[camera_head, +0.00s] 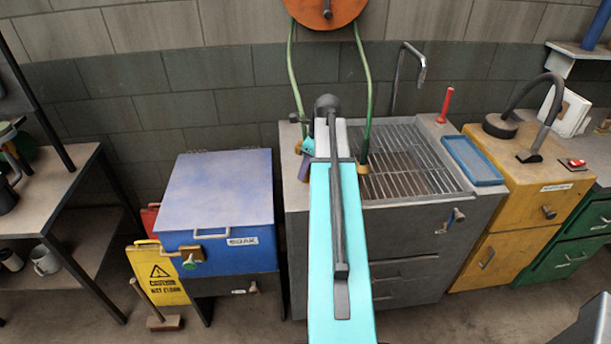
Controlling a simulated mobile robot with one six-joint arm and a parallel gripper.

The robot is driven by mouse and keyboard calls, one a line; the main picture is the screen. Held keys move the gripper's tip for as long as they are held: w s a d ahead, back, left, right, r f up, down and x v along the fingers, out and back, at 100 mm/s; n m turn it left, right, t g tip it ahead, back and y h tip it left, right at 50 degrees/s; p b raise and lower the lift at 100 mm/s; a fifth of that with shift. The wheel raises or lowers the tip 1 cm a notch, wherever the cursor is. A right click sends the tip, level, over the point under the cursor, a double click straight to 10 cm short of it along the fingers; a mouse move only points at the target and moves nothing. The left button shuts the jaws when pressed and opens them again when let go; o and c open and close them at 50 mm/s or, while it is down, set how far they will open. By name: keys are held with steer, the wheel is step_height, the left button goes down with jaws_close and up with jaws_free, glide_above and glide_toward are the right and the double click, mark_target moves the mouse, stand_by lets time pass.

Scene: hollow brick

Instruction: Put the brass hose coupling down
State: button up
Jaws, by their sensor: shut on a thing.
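A brass-coloured fitting (362,169) shows at the lower end of the right green hose (367,100), at the left edge of the sink's grate, just right of my arm. It looks like the brass hose coupling, but it is small and I cannot be sure. My arm reaches up the middle of the picture, over the grey sink unit (425,228). I cannot make out my gripper's fingers; the arm's turquoise link hides what lies behind it. Whether the fitting is in my gripper or apart from it, I cannot tell.
An orange hose reel (327,8) hangs on the wall. The metal grate (410,160) looks bare on its right. Small blue and purple things (306,160) stand left of my arm. A blue tray (472,160), a red upright thing (445,105) and a blue lidded box (218,195) are nearby.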

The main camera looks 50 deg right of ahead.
steer(key=shift+f+p, duration=0.65)
steer(key=shift+f, duration=0.95)
steer(key=shift+f, duration=0.15)
steer(key=o, duration=1.1)
steer(key=shift+b+v, duration=1.35)
steer(key=shift+v, duration=4.85)
steer(key=shift+w, duration=0.1)
